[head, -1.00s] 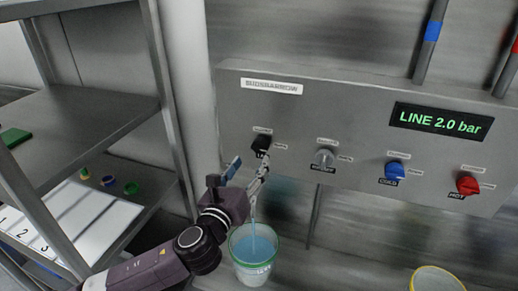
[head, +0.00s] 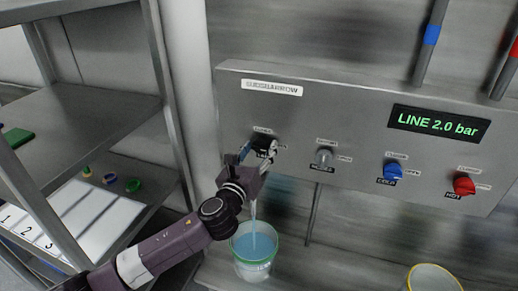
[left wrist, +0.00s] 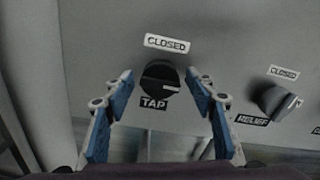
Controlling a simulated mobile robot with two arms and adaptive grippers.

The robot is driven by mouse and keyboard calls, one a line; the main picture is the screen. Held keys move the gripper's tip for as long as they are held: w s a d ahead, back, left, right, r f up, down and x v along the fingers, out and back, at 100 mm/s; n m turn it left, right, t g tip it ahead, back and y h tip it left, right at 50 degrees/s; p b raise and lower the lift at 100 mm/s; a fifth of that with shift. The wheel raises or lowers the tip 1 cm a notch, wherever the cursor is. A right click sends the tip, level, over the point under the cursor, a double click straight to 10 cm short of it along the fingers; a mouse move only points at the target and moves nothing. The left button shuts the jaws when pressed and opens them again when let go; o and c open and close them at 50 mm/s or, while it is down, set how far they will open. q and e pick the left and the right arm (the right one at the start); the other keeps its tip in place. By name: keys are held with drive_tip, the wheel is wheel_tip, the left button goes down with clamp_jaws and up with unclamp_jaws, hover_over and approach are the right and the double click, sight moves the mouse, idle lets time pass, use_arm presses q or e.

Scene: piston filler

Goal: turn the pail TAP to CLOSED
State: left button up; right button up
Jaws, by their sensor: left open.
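The black TAP knob (left wrist: 160,78) sits on the steel panel, with a CLOSED label (left wrist: 167,43) above it and a TAP label below. Its pale pointer mark points right, not up at CLOSED. In the head view the knob (head: 264,142) is partly covered by my left gripper (head: 262,152). My left gripper's blue-padded fingers (left wrist: 160,88) are open, one on each side of the knob, with gaps visible in the wrist view. A pail (head: 252,270) stands below, and a blue stream runs down into its blue liquid. My right gripper is not in view.
A grey RELIEF knob (head: 324,157), blue COLD knob (head: 394,171) and red HOT knob (head: 464,185) line the panel. A display (head: 437,123) reads LINE 2.0 bar. Metal shelving (head: 88,118) stands left. A yellow-rimmed container (head: 436,279) is at bottom right.

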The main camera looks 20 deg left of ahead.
use_arm(q)
drive_tip(key=c, duration=1.2)
drive_tip(key=shift+o, duration=0.2)
drive_tip(key=shift+n, duration=0.3)
drive_tip(key=n, duration=0.3)
drive_tip(key=shift+n, duration=0.3)
drive_tip(key=n, duration=0.4)
drive_tip(key=shift+n, duration=0.3)
drive_tip(key=n, duration=0.4)
drive_tip(key=shift+n, duration=2.6)
